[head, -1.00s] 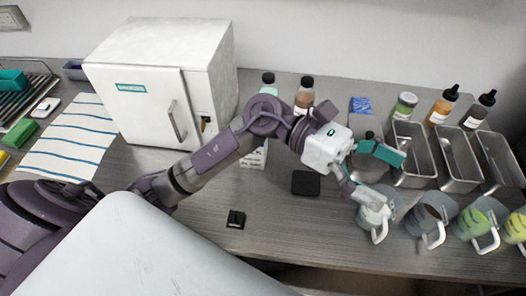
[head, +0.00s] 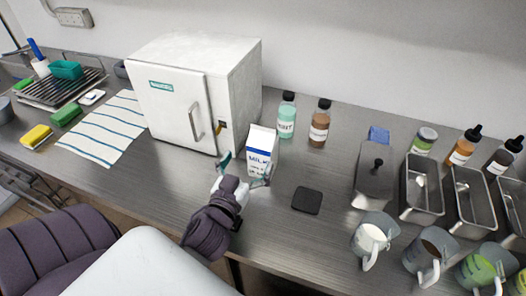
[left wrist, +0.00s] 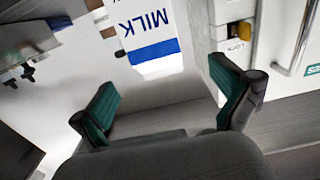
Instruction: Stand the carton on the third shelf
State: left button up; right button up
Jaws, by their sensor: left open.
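The white milk carton (head: 262,145) with blue lettering stands upright on the counter, just right of the freezer. It also shows in the left wrist view (left wrist: 152,48), upside down, beyond the fingertips. My left gripper (head: 243,171) is open at the near side of the carton, its two teal fingers spread wide. In the left wrist view the gap between the fingers (left wrist: 163,82) faces the carton's lower part, with no grip on it. The white freezer (head: 172,100) has its door shut, so its shelves are hidden. My right gripper is not in view.
A mint bottle (head: 287,115) and a brown-filled bottle (head: 319,124) stand behind and right of the carton. A black square pad (head: 307,200) lies at front right. Steel bins (head: 422,205) and jugs (head: 371,240) fill the right side. A striped cloth (head: 100,135) lies left.

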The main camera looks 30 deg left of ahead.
aim_at(259, 146)
pick_arm(q)
jog(key=x, duration=0.3)
jog(key=shift+w+r+p, duration=0.1)
jog(key=shift+w+p, duration=0.2)
jog(key=shift+w+a+r+p, duration=0.1)
jog(key=shift+w+p, duration=0.25)
jog(key=shift+w, duration=0.25)
jog(key=p+x, duration=0.1)
jog(key=x, duration=0.2)
jog(key=shift+w, duration=0.35)
jog(key=shift+w+f, duration=0.3)
jog(key=shift+f, duration=0.05)
jog(key=shift+s, duration=0.1)
jog(key=c, duration=1.7)
jog(key=shift+r, duration=0.15)
jog(key=shift+c, duration=0.8)
